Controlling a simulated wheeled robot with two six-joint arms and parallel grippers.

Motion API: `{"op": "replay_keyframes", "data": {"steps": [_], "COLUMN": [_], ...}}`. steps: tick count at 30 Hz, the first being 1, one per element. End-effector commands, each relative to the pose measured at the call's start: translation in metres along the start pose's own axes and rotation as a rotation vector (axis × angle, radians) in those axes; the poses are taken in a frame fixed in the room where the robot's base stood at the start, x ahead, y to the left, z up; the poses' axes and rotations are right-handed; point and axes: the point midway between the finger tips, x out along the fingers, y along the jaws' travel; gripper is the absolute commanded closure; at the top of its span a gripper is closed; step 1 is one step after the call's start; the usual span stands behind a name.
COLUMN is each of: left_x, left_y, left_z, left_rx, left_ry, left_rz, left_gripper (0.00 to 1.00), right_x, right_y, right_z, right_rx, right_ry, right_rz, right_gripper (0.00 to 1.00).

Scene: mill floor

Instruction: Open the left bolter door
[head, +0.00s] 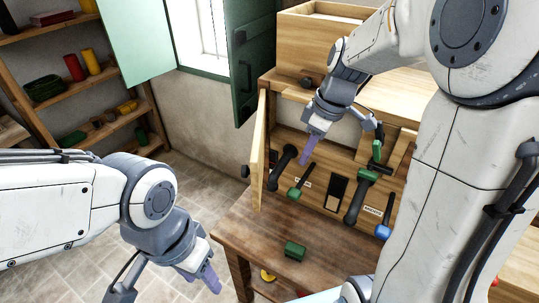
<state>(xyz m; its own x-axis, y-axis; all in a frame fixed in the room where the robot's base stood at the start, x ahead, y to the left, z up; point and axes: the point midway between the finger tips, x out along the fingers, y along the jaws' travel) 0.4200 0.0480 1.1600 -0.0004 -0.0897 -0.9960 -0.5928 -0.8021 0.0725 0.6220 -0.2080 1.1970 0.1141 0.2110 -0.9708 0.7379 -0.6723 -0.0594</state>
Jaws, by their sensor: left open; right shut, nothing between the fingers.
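The left bolter door (259,150) is a light wooden panel at the left side of the wooden bolter cabinet (290,88). It stands swung out, seen nearly edge-on, with a dark round knob (245,171) on its left face. My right gripper (307,152), with purple fingers, is shut and empty. It is to the right of the door, in front of the cabinet's inside, and looks apart from the door. My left gripper (208,280) is open and empty, low at the left of the table. My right arm hides the cabinet's right part.
Inside the cabinet are several handled tools, such as a green-headed one (367,175) and a blue-handled one (385,220). A green block (294,250) lies on the brown table (255,225). A green shutter (250,65) and shelves (65,33) are behind. Floor at left is clear.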

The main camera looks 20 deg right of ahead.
Motion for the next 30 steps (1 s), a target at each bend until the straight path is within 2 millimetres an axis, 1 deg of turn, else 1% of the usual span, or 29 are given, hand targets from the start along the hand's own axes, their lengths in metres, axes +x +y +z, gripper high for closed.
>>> {"op": "replay_keyframes", "data": {"steps": [1,3,6,9,11,14,17,28,29,30], "left_x": [0.000,0.000,0.000,0.000,-0.001,-0.003,-0.007,-0.026,-0.033,-0.037], "left_y": [0.000,0.000,0.000,0.000,0.000,0.000,0.001,0.002,0.002,0.003], "left_z": [0.000,0.000,0.000,0.000,0.000,0.000,0.000,-0.001,-0.002,-0.002], "left_rx": [0.000,0.000,0.000,0.000,0.000,0.000,0.000,-0.001,-0.001,0.000], "left_ry": [0.000,0.000,0.000,0.000,0.000,0.000,0.000,0.000,0.000,0.000], "left_rz": [0.000,0.000,0.000,0.000,0.000,0.000,0.000,0.000,0.000,0.000], "left_gripper": [0.50,0.50,0.50,0.50,0.50,0.50,0.50,0.50,0.50,0.50], "right_x": [-0.013,-0.027,-0.043,-0.051,-0.052,-0.045,-0.030,0.047,0.043,0.044], "right_y": [0.006,0.009,0.011,0.012,0.012,0.010,0.008,-0.001,-0.003,-0.006], "right_z": [-0.006,-0.012,-0.018,-0.022,-0.023,-0.025,-0.026,-0.034,-0.042,-0.048], "right_rx": [-0.082,-0.201,-0.329,-0.405,-0.429,-0.440,-0.438,-0.436,-0.441,-0.442], "right_ry": [0.026,0.058,0.097,0.122,0.129,0.132,0.130,0.127,0.129,0.129], "right_rz": [-0.017,-0.042,-0.064,-0.075,-0.079,-0.082,-0.085,-0.085,-0.082,-0.082], "right_gripper": [1.00,1.00,1.00,1.00,1.00,1.00,1.00,1.00,1.00,1.00]}}
